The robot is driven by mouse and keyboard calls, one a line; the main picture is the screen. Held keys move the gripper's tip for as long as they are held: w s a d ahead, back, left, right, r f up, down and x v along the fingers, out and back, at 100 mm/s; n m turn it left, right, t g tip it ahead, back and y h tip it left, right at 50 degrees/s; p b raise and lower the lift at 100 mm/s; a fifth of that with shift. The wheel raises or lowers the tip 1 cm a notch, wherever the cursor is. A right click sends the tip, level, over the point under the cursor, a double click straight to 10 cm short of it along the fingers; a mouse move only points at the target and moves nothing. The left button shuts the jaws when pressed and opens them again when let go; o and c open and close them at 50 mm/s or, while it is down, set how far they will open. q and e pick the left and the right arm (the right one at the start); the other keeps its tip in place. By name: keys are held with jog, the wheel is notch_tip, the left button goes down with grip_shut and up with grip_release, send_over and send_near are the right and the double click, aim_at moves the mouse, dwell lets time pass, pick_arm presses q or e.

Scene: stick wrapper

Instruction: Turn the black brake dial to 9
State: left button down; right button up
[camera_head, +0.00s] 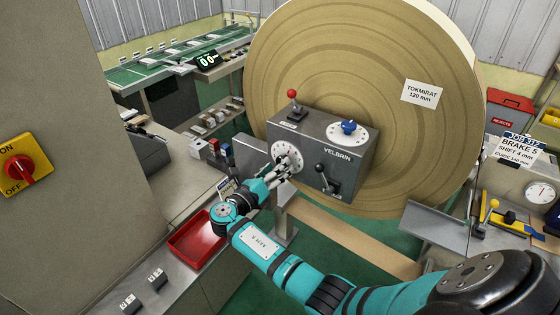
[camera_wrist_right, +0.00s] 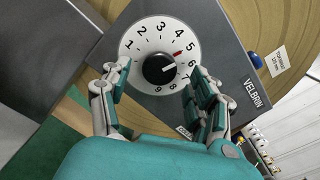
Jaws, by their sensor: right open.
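The black brake dial (camera_wrist_right: 159,69) is a round knob on a white face (camera_wrist_right: 145,40) numbered 1 to 9. Its white pointer line points right, close to 6. A small red mark sits on the face by 5. The 9 is at the lower edge of the face. My right gripper (camera_wrist_right: 152,75) is open, with one finger on each side of the dial; I cannot tell whether they touch it. In the head view the right gripper (camera_head: 287,160) is in front of the dial face (camera_head: 279,155) and hides the knob. My left gripper is not in view.
The grey VELBRIN box (camera_head: 318,150) also carries a red-knobbed lever (camera_head: 292,94), a blue dial (camera_head: 348,127) and a black-knobbed lever (camera_head: 327,178). A large tan roll (camera_head: 420,150) stands behind it. A red tray (camera_head: 197,240) lies at lower left. A card (camera_head: 521,147) reads BRAKE 5.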

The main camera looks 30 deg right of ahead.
jog(key=shift+x, duration=1.15)
jog(key=c, duration=1.2)
jog(key=shift+o, duration=0.2)
